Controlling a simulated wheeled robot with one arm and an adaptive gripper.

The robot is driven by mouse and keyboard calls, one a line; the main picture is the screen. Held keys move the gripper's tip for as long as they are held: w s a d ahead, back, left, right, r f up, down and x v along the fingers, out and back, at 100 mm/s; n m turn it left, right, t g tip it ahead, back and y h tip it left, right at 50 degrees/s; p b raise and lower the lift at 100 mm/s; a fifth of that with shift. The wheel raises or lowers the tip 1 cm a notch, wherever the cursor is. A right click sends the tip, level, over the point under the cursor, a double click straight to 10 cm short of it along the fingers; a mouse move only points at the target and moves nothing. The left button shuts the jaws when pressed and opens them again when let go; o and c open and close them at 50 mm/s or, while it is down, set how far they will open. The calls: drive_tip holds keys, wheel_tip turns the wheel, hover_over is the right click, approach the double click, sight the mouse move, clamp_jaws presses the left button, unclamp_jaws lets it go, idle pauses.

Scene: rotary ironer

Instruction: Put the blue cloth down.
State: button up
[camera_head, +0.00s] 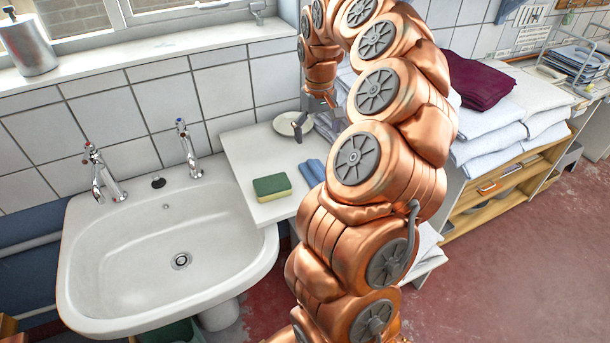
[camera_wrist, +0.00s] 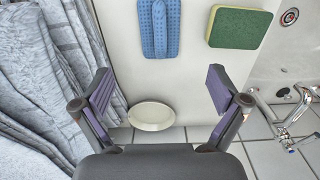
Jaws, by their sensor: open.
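The blue cloth (camera_head: 314,172) lies folded on the white counter (camera_head: 241,150), right of a green and yellow sponge (camera_head: 272,188). It is partly hidden by my arm in the head view. In the wrist view the blue cloth (camera_wrist: 159,27) shows dimpled, at the top middle, on the bare counter. My gripper (camera_wrist: 161,88) is open, with its two purple-lined fingers wide apart and nothing between them. The cloth is apart from the fingers, beyond their tips.
A pale round dish (camera_head: 285,124) sits at the back of the counter, near the tiled wall. The white sink (camera_head: 140,240) with two taps is to the left. Stacked white towels (camera_head: 485,135) and a maroon cloth (camera_head: 480,80) are to the right. Grey-white fabric (camera_wrist: 45,80) hangs close to one finger.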

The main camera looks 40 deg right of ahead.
drive_tip(key=s+a+r+n, duration=0.2)
drive_tip(key=s+a, duration=0.1)
drive_tip(key=a, duration=0.8)
drive_tip(key=s+a+r+n, duration=0.2)
drive_tip(key=a+r, duration=0.1)
drive_tip(key=a, duration=0.9)
drive_tip(key=s+a+f+g, duration=0.1)
drive_tip(key=s+a+f, duration=0.2)
drive_tip(key=s, duration=0.6)
drive_tip(key=s+a+f, duration=0.3)
drive_tip(key=s+a, duration=0.3)
drive_tip(key=s, duration=0.3)
drive_tip(key=shift+s+a+g, duration=0.35)
drive_tip(key=shift+g, duration=0.05)
drive_tip(key=shift+o, duration=0.3)
drive_tip(key=shift+f, duration=0.1)
